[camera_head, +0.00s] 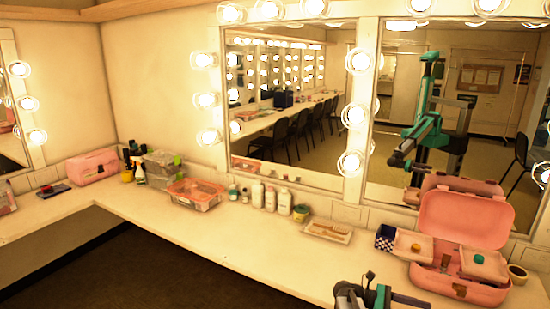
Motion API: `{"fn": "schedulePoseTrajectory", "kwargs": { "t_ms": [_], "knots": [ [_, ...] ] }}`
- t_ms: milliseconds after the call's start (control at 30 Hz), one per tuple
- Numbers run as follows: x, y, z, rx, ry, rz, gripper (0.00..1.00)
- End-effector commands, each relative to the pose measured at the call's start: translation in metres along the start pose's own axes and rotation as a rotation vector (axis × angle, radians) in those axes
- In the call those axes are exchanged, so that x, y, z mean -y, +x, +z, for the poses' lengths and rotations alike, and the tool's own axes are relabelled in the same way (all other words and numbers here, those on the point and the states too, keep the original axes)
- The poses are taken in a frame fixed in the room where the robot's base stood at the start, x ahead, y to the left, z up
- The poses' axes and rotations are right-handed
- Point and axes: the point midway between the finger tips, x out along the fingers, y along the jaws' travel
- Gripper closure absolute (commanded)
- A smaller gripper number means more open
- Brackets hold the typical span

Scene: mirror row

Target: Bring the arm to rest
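Part of my arm, with teal and black parts, shows at the bottom edge right of centre, at the front of the white counter (215,228). The end with my gripper (372,294) is cut off by the frame's lower edge, and its fingers cannot be made out. A reflection of my teal and black arm (425,130) stands in the right mirror, folded and angled to the left. Nothing held can be made out.
An open pink case (464,219) with raised trays stands right of my arm. Dark floor (120,270) is clear.

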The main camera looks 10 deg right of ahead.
Motion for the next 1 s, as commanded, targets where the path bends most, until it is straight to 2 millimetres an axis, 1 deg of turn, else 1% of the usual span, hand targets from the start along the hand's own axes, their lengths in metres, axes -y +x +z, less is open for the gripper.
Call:
{"fn": "schedulePoseTrajectory", "kwargs": {
  "t_ms": [33,67,100,167,200,267,300,367,400,467,500,567,600,667,700,767,800,900,1000],
  "knots": [
    [0.008,-0.005,-0.023,-0.012,-0.025,0.009,0.5],
    [0.012,-0.008,-0.035,-0.021,-0.04,0.015,0.5],
    [0.019,-0.012,-0.053,-0.037,-0.063,0.024,0.5],
    [0.03,-0.018,-0.081,-0.067,-0.092,0.035,0.5],
    [0.037,-0.021,-0.099,-0.09,-0.107,0.043,0.5],
    [0.049,-0.026,-0.126,-0.127,-0.125,0.053,0.5],
    [0.058,-0.029,-0.143,-0.153,-0.135,0.057,0.5],
    [0.071,-0.034,-0.17,-0.195,-0.144,0.063,0.5],
    [0.08,-0.036,-0.187,-0.224,-0.149,0.064,0.5],
    [0.095,-0.04,-0.213,-0.27,-0.153,0.064,0.5],
    [0.105,-0.043,-0.23,-0.301,-0.153,0.062,0.5],
    [0.121,-0.047,-0.255,-0.351,-0.149,0.054,0.5],
    [0.133,-0.05,-0.271,-0.384,-0.145,0.048,0.5],
    [0.15,-0.055,-0.295,-0.436,-0.135,0.033,0.5],
    [0.162,-0.058,-0.309,-0.471,-0.125,0.02,0.5],
    [0.181,-0.063,-0.332,-0.525,-0.109,-0.003,0.5],
    [0.194,-0.066,-0.346,-0.561,-0.095,-0.023,0.5],
    [0.226,-0.075,-0.377,-0.648,-0.053,-0.081,0.5],
    [0.257,-0.086,-0.404,-0.731,-0.001,-0.153,0.5]
  ]
}}
